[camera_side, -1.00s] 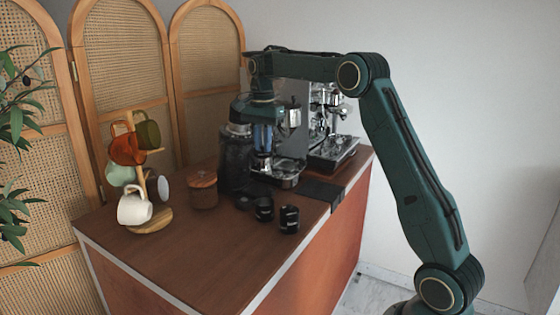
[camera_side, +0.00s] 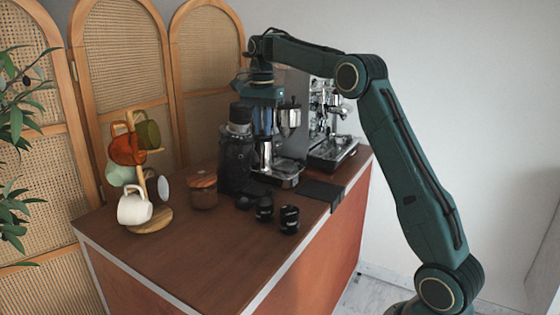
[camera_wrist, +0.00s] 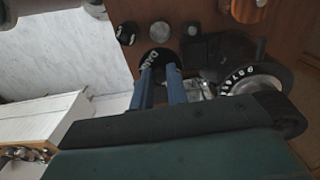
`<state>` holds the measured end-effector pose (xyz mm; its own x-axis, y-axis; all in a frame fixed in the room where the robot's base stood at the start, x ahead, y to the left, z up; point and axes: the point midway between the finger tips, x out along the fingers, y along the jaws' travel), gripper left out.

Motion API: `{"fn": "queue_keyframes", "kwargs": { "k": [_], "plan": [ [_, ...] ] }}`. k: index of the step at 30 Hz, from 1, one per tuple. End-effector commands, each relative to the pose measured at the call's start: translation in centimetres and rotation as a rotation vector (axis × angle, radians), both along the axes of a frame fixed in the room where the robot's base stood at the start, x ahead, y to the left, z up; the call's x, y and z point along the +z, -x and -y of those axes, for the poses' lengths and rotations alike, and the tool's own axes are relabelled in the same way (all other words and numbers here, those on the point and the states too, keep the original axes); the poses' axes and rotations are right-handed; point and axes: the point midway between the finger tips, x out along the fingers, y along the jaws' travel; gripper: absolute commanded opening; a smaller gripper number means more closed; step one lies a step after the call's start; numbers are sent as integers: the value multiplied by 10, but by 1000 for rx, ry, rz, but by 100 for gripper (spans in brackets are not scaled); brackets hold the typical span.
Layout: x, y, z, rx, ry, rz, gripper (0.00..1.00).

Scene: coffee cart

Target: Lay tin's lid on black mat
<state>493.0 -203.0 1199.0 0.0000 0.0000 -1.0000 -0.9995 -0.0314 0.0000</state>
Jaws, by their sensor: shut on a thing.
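The lid is too small to make out in the side view. I cannot pick out the tin with certainty; the gripper may hide it. The black mat (camera_side: 321,192) lies to the right of the gripper, over the counter's front edge, and looks bare.
The grinder (camera_side: 236,165) stands close to my gripper's left. Several small black items, including a labelled cup (camera_side: 289,220), stand in front. A wooden canister (camera_side: 203,192) and a mug tree (camera_side: 153,222) are left. The espresso machine (camera_side: 335,150) is behind the mat. The front counter is clear.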

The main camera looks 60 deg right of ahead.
Motion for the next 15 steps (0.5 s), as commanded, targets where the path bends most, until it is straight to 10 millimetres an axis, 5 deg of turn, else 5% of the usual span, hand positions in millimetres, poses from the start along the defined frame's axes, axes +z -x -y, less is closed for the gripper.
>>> {"fn": "queue_keyframes", "kwargs": {
  "k": [8, 15],
  "plan": [
    [-2, 0, 7, -20, 0, 0, 0],
    [-10, 6, 50, -151, 0, -1, 0]
  ]
}}
